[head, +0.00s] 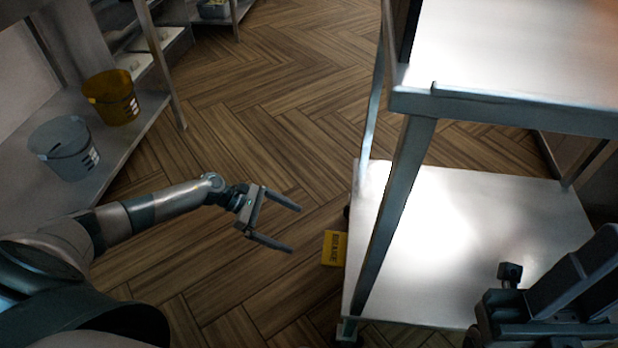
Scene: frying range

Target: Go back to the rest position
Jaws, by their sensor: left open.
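My left gripper (293,228) is open and empty. Its arm comes in from the left, and its two fingers point right, over the wooden floor and apart from the cart. At the lower right, dark parts of my right arm show over the cart's lower shelf. I cannot make out the fingers of my right gripper there or tell its state.
A metal cart (455,215) with an upper and a lower shelf stands at the right. A yellow box (334,248) is by its left edge. A grey bucket (64,148) and a yellow bucket (111,97) stand on a shelf (70,195) at left.

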